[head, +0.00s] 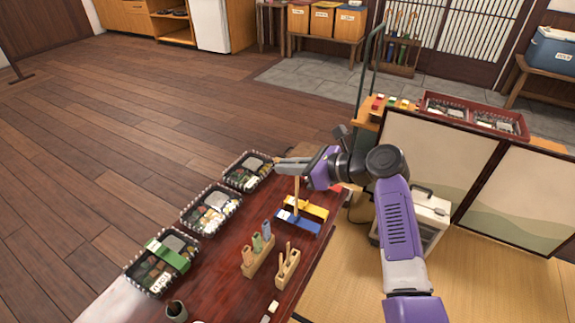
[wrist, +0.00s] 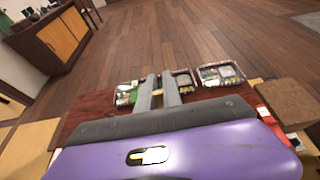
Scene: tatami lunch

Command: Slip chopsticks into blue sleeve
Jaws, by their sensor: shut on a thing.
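My gripper (head: 285,165) is above the far part of the dark red table (head: 215,285), its fingers pointing left. It is shut on thin light-brown chopsticks (head: 296,192), which hang roughly upright below the fingers. In the wrist view my fingers (wrist: 158,90) show, with a small pale yellow piece between them. A blue sleeve (head: 266,229) stands upright in a wooden stand (head: 259,263), beside green (head: 257,242) and salmon (head: 248,253) sleeves. The chopsticks are apart from the blue sleeve, to its upper right in the head view. Whether their lower end touches anything is unclear.
A second wooden stand (head: 287,272) holds more wooden sticks. Three bento boxes line the left edge, the nearest with a green band (head: 168,254). A dark cup (head: 176,308) is at the front.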

